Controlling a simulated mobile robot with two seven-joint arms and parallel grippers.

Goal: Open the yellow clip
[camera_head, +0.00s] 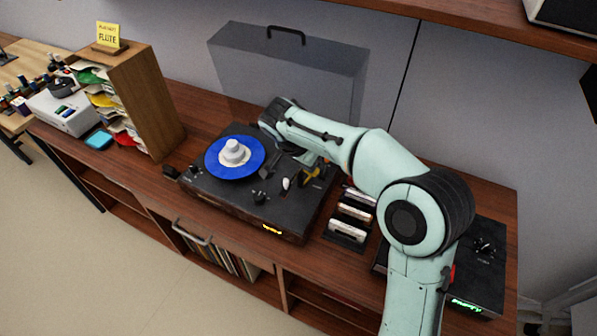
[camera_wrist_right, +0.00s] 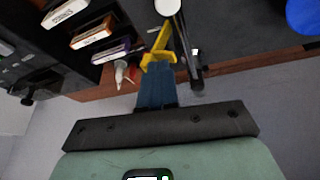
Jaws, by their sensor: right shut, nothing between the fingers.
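The yellow clip (camera_head: 311,173) is at the right part of the black turntable (camera_head: 215,192), beside the tonearm and partly hidden under my right arm. In the right wrist view the yellow clip (camera_wrist_right: 158,47) lies next to a dark tonearm tube (camera_wrist_right: 186,50). My right gripper (camera_wrist_right: 156,68) is shut and empty, with its fingertips right at the clip's near end; I cannot tell whether they touch it. In the head view my right arm hides most of this gripper. My left gripper is not in view.
A blue record (camera_head: 218,168) with a white centre weight (camera_head: 234,152) lies on the turntable. A rack of cartridges (camera_head: 349,231) stands to its right. A wooden sleeve rack (camera_head: 155,105) stands at the left. A clear dust cover (camera_head: 285,75) stands behind the turntable.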

